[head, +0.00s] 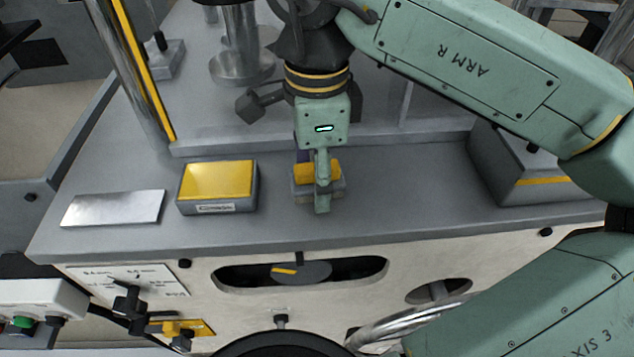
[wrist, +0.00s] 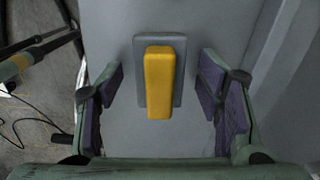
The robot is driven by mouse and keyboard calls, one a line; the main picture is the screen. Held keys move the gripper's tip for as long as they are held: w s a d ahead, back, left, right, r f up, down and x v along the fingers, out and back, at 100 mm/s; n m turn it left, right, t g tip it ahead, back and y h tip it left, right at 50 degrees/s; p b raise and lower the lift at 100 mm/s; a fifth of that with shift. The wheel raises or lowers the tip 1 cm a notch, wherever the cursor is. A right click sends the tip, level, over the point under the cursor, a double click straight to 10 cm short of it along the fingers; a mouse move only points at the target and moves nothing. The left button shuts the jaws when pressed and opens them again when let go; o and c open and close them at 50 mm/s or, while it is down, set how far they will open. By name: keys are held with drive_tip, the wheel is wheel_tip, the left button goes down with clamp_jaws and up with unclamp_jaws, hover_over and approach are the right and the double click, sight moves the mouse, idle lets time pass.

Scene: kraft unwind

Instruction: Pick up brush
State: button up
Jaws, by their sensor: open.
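The brush looks to be the grey block with a yellow top bar that lies on the grey bench top; its yellow bar (head: 303,171) shows partly behind my gripper in the head view. In the wrist view the whole brush (wrist: 161,80) lies between the open fingers, with clear gaps on both sides. My gripper (head: 322,205) points down over the brush in the head view, and one finger hides its middle. In the wrist view my gripper (wrist: 162,100) is open, with dark pads facing each other. I cannot tell its exact height above the bench.
A grey box with a yellow top (head: 217,182) sits left of the brush, and a flat metal plate (head: 113,208) lies farther left. A grey block with a yellow stripe (head: 512,165) stands at right. A raised ledge (head: 235,143) runs behind. The bench front edge is near.

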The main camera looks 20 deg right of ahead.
drive_tip(key=c, duration=1.3)
drive_tip(key=shift+r, duration=0.1)
wheel_tip(320, 180, up, 8)
drive_tip(key=p, duration=0.5)
drive_tip(key=shift+r+p, duration=0.25)
drive_tip(key=shift+p, duration=0.15)
drive_tip(key=shift+r, duration=0.75)
drive_tip(key=o, duration=0.7)
drive_tip(key=c, duration=0.5)
